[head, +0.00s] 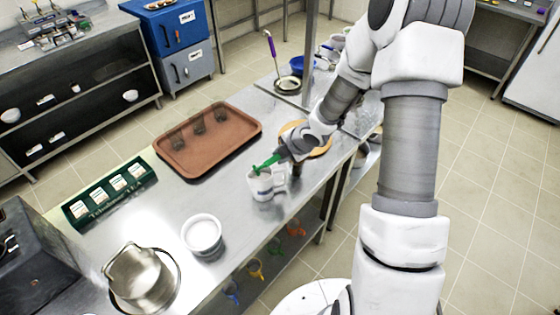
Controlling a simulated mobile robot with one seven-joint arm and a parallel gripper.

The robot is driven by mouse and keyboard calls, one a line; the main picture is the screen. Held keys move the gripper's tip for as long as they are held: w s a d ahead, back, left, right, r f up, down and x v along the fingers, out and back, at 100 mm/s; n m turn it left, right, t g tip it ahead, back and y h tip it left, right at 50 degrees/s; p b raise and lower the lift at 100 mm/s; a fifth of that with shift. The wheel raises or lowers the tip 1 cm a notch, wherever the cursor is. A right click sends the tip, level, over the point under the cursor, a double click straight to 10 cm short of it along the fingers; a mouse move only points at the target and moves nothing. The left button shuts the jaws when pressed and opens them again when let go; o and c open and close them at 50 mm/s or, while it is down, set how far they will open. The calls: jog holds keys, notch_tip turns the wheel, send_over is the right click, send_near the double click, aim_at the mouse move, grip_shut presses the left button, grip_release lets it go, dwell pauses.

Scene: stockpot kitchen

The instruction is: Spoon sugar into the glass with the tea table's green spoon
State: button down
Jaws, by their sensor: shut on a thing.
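My gripper (283,153) is shut on a green spoon (267,162) and holds it over a pale glass or mug (260,187) near the front edge of the steel table (225,185). The spoon slants down to the left, its lower end at the mug's mouth. I cannot tell whether the spoon end is inside or just above the rim, or whether it carries sugar. A white bowl (202,247) with white contents, perhaps sugar, stands nearer, to the left of the mug.
A brown tray (185,167) with several dark cups lies behind the mug. A green box (85,213) of packets is at the left, a metal pot (140,272) at the front left. A round wooden board (322,150) lies beside my wrist. Coloured mugs hang below the table edge.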

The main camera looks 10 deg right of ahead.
jog(key=shift+s+d+f+t+y+b, duration=0.15)
jog(key=shift+t+y+b, duration=0.5)
jog(key=shift+b, duration=1.85)
jog(key=shift+s+d+f+t+y+b, duration=0.1)
jog(key=shift+s+f+t+y+b, duration=0.15)
jog(key=shift+t+b, duration=1.55)
jog(key=t+y+b, duration=0.1)
jog(key=b, duration=0.6)
jog(key=f+t+y+b, duration=0.1)
jog(key=b, duration=0.6)
jog(key=shift+s+d+t, duration=0.1)
jog(key=shift+s+t, duration=0.15)
jog(key=shift+s, duration=0.1)
jog(key=t+y+b, duration=0.1)
jog(key=b, duration=0.5)
jog(key=t+b, duration=0.2)
jog(key=b, duration=0.4)
jog(key=t+y+b, duration=0.1)
jog(key=t+b, duration=0.1)
jog(key=b, duration=0.4)
jog(key=shift+s+d+f+y, duration=0.15)
jog(key=shift+s+f+y, duration=0.15)
jog(key=shift+f, duration=0.05)
jog(key=shift+t+b, duration=0.3)
jog(key=shift+b, duration=0.35)
jog(key=shift+s+r+t+y, duration=0.1)
jog(key=shift+t+y, duration=0.2)
jog(key=shift+t, duration=0.2)
jog(key=shift+d, duration=0.1)
jog(key=shift+r, duration=0.1)
